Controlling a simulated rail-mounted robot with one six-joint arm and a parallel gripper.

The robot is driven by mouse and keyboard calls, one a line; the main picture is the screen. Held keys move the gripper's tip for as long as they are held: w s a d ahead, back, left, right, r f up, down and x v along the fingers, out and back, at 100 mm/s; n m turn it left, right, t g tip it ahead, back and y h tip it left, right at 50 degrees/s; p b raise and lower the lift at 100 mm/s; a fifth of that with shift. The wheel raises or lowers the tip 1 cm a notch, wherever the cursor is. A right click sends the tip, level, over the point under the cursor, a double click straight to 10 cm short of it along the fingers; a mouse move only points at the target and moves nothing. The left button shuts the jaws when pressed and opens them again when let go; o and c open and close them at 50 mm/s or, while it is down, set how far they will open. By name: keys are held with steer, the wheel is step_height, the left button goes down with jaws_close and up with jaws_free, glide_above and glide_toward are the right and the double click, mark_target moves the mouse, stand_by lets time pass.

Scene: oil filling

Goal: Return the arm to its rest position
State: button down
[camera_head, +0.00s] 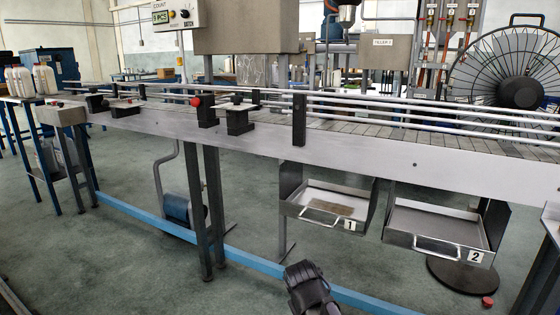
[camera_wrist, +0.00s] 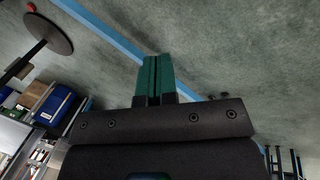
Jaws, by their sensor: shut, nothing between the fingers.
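My gripper (camera_wrist: 153,80) shows in the wrist view with its two green fingers pressed together and nothing between them. The wrist view shows it against the grey-green floor (camera_wrist: 230,55), clear of any object. In the head view a dark part of my arm (camera_head: 308,288) stands at the bottom middle, in front of the blue floor rail (camera_head: 255,260). The fingers cannot be made out in the head view.
A conveyor (camera_head: 380,148) with guide rails crosses the head view. Drawer 1 (camera_head: 325,203) and drawer 2 (camera_head: 435,228) hang below it at the right. White bottles (camera_head: 43,78) stand at the far left. A fan (camera_head: 510,75) is at the upper right. Open floor lies at the lower left.

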steer(key=s+d+r+m+g+y+p, duration=0.25)
steer(key=s+d+r+m+p, duration=0.2)
steer(key=s+d, duration=0.35)
step_height(320, 180, up, 36)
steer(key=p, duration=3.5)
steer(key=shift+w+f+t, duration=0.25)
steer(key=shift+w+t, duration=0.2)
